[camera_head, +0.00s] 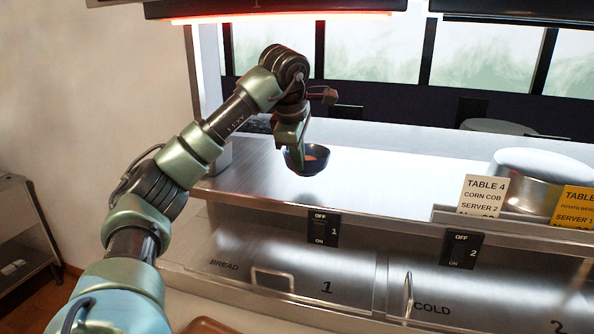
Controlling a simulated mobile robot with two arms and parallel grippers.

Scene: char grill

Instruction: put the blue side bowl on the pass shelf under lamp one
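The dark blue side bowl (318,162), with something orange-brown inside, is at the pass shelf (392,180) below lamp one (300,8), whose tube glows red. My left gripper (296,154) reaches down from above at the bowl's left side and appears shut on its rim. The fingertips are partly hidden at the bowl. The bowl looks upright; I cannot tell whether its base touches the shelf or hangs just above it. My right gripper is not in view.
A large metal pot (535,175) stands to the right behind a white ticket (483,195) and a yellow ticket (577,207). Switches 1 (323,229) and 2 (462,250) are on the shelf front. The steel between bowl and tickets is clear.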

